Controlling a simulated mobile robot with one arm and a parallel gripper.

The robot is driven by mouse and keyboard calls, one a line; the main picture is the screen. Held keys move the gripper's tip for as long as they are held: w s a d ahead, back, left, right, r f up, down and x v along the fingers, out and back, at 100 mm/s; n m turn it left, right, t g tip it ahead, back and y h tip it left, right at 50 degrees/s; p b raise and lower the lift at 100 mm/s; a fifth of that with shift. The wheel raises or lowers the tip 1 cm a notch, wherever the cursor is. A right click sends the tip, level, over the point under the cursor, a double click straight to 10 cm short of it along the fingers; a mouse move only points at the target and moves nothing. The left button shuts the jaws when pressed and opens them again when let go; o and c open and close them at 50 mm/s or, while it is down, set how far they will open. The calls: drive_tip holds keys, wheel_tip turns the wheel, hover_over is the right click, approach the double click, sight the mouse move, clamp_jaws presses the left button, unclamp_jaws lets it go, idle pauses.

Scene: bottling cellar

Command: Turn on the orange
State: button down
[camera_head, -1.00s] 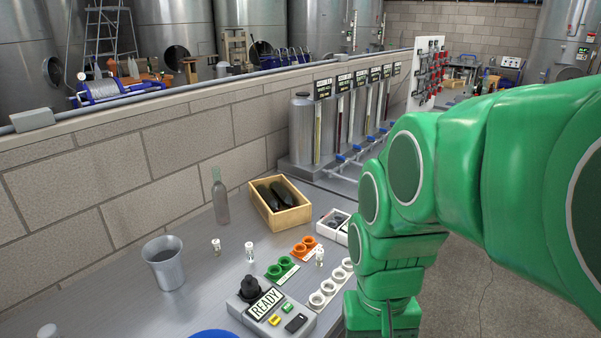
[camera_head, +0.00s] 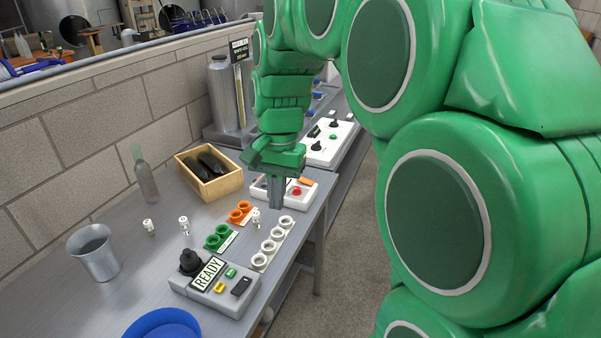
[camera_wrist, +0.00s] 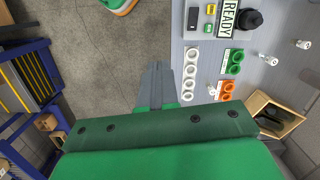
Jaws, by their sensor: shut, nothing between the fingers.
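An orange two-ring holder (camera_head: 240,212) lies on the steel bench; it also shows in the wrist view (camera_wrist: 226,91). A white box (camera_head: 266,193) sits behind my gripper, with a red button (camera_head: 296,191) and a small orange piece (camera_head: 304,181), whose kind I cannot make out. My gripper (camera_head: 276,206) points down above the bench, shut and empty, in front of the white box and right of the orange holder. Its fingers hide part of the box. In the wrist view the gripper (camera_wrist: 157,64) appears over the floor beside the bench edge.
A green ring holder (camera_head: 220,237), a row of white rings (camera_head: 271,246) and a READY control box (camera_head: 215,288) stand nearer on the bench. Small white-capped vials stand around. A wooden crate (camera_head: 208,186), glass bottle (camera_head: 145,175), metal cup (camera_head: 94,252) and blue bowl (camera_head: 163,325) are left.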

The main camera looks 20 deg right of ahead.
drive_tip(key=w+d+m, duration=0.3)
drive_tip(key=w+m, duration=0.2)
drive_tip(key=w, duration=0.9)
drive_tip(key=m+t, duration=0.2)
drive_tip(key=m, duration=1.3)
hover_over(301, 179)
drive_tip(key=s+d, duration=0.2)
wheel_tip(301, 179, down, 12)
drive_tip(key=shift+w, duration=0.25)
drive_tip(key=shift+a+f, duration=0.15)
drive_tip(key=shift+f, duration=0.05)
drive_tip(key=f, duration=0.4)
drive_tip(key=w+a+f, duration=0.1)
drive_tip(key=f, duration=0.7)
drive_tip(key=shift+w+a+f, duration=0.1)
drive_tip(key=shift+w+a, duration=0.05)
drive_tip(key=shift+w+a+f, duration=0.1)
drive_tip(key=shift+w+f, duration=0.05)
drive_tip(key=shift+f, duration=0.55)
